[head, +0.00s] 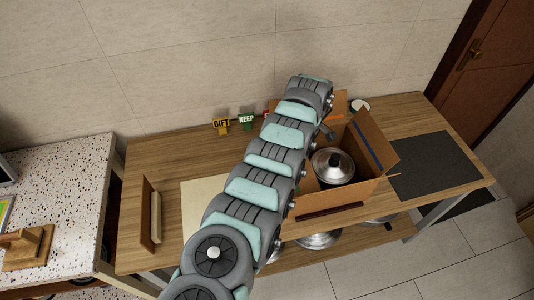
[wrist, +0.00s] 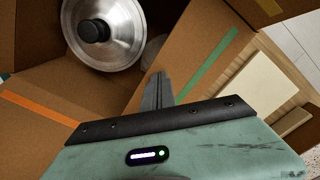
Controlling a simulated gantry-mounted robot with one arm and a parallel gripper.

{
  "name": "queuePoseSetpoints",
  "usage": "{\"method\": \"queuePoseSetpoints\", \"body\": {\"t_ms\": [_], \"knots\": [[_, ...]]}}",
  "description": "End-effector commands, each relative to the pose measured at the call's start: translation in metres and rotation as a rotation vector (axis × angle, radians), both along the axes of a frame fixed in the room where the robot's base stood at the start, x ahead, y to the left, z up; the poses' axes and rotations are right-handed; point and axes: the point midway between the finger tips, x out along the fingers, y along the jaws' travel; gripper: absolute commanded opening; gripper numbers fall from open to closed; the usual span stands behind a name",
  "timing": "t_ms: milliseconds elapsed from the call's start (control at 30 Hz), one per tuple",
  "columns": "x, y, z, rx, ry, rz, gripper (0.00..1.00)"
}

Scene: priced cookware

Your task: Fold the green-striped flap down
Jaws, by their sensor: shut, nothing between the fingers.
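The cardboard box (head: 345,198) stands open on the wooden table, with a metal lidded pot (head: 332,166) inside. The green-striped flap (wrist: 208,65) is raised and leans outward, on the right of the box in the wrist view. In the head view my arm hides it. My gripper (wrist: 158,78) is shut and empty, with its fingers over the box opening beside the flap's inner side. I cannot tell whether they touch it. The orange-striped flap (wrist: 38,112) is at left in the wrist view. The blue-striped flap (head: 370,145) stands up at the right in the head view.
A cream board (head: 203,200) lies left of the box and a dark mat (head: 436,164) right of it. GIFT (head: 221,125) and KEEP (head: 247,121) signs stand at the back. A wooden holder (head: 150,215) is at the table's left end. More pots are on the lower shelf.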

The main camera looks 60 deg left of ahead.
Motion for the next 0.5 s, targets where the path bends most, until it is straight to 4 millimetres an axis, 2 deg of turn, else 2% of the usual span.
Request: {"method": "queuePoseSetpoints", "body": {"t_ms": [500], "knots": [[-0.0001,-0.0005,-0.0045,-0.001,0.001,-0.001,0.00]]}}
